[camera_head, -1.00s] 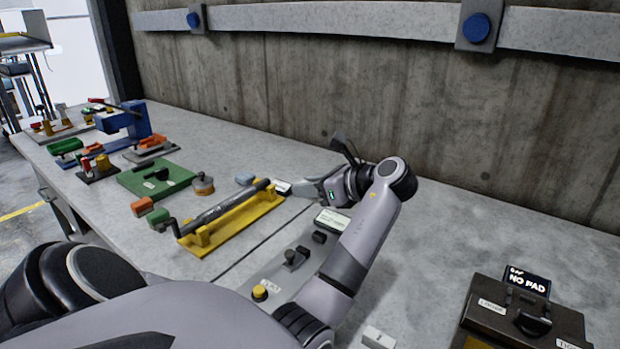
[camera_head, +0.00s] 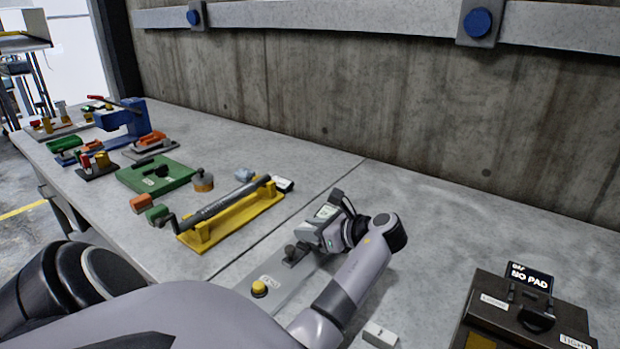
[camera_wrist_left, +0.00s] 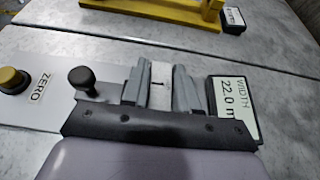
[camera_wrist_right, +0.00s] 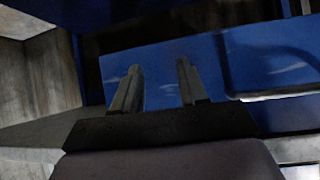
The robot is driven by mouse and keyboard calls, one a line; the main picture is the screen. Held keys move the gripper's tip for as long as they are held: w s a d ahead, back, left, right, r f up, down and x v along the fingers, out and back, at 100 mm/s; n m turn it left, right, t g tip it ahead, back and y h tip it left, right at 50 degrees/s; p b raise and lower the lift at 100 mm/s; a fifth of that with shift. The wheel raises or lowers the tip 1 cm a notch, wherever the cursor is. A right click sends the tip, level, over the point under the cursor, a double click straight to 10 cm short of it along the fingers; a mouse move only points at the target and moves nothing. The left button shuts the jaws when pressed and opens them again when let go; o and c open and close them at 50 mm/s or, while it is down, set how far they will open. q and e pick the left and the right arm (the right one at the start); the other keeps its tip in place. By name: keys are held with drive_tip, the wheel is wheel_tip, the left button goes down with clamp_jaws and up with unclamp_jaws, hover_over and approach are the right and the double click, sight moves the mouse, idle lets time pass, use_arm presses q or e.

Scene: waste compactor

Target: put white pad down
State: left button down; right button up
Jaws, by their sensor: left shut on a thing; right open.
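The white pad (camera_wrist_left: 160,84) shows between the two fingers of my left gripper (camera_wrist_left: 160,92) in the left wrist view, with a small dark mark on it. My left gripper is shut on it, over the grey gauge plate with the ZERO label (camera_wrist_left: 48,70). A black knob (camera_wrist_left: 82,78) stands left of the fingers, and a WIDTH 22.0 display (camera_wrist_left: 236,108) is just right of them. In the head view the left gripper (camera_head: 308,238) hides the pad. I cannot tell whether the pad touches the plate. My right gripper (camera_wrist_right: 157,88) is open and empty before a blue surface (camera_wrist_right: 160,65).
A yellow stand with a grey roller (camera_head: 235,212) lies behind the gauge. A dark box with a NO PAD sign (camera_head: 528,278) stands at the right. A small white block (camera_head: 380,335) lies near the front.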

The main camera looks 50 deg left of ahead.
use_arm(q)
drive_tip(key=shift+f, duration=0.2)
drive_tip(key=shift+f, duration=0.4)
drive_tip(key=c, duration=0.9)
unclamp_jaws()
drive_tip(key=shift+s+d+f, duration=0.1)
drive_tip(key=shift+o, duration=0.2)
drive_tip(key=shift+r, duration=0.3)
drive_tip(key=v, duration=1.2)
drive_tip(key=shift+r, duration=0.45)
